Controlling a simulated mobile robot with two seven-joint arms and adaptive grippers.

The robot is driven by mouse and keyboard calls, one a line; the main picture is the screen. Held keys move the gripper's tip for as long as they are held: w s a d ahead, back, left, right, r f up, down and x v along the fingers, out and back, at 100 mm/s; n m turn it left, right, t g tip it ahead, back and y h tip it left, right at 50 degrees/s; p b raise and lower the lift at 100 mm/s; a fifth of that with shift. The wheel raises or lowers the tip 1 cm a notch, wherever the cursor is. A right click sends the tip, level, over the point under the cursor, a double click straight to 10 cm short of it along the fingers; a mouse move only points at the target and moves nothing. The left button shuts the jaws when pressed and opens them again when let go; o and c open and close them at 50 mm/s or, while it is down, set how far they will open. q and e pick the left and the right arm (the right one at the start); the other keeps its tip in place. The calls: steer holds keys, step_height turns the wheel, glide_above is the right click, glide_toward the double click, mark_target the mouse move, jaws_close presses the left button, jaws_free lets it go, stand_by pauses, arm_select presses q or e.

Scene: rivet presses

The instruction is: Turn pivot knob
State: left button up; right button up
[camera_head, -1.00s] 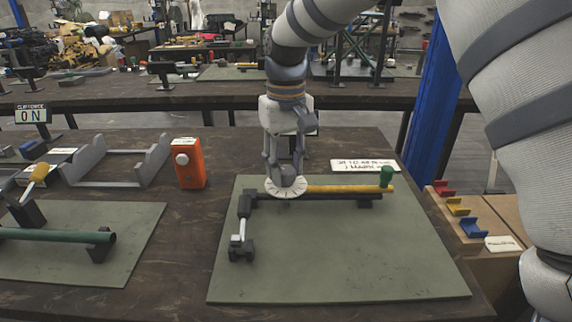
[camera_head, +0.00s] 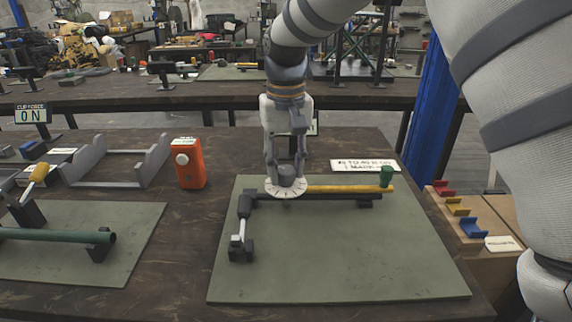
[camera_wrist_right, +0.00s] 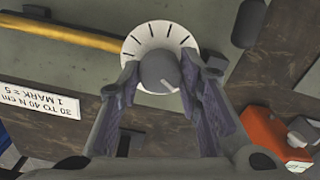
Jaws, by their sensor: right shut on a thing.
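The pivot knob (camera_head: 286,174) is a dark grey cap over a white dial with black marks (camera_head: 285,191), at the left end of a yellow bar (camera_head: 340,188). In the right wrist view the knob (camera_wrist_right: 158,71) has a pale pointer line toward its lower right. My right gripper (camera_wrist_right: 170,75) is shut on the knob, with one finger on each side of it. My left gripper is not in view.
A green knob (camera_head: 387,176) stands at the bar's right end. A dark linkage (camera_head: 242,245) lies left of the dial on the grey-green mat (camera_head: 350,260). An orange box (camera_head: 188,165) and a torque sign (camera_head: 365,165) are nearby. The mat's front is clear.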

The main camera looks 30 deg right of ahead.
mark_target(286, 169)
steer(key=o, duration=1.2)
steer(key=shift+f, duration=0.1)
step_height(286, 169, up, 12)
steer(key=shift+r, duration=0.1)
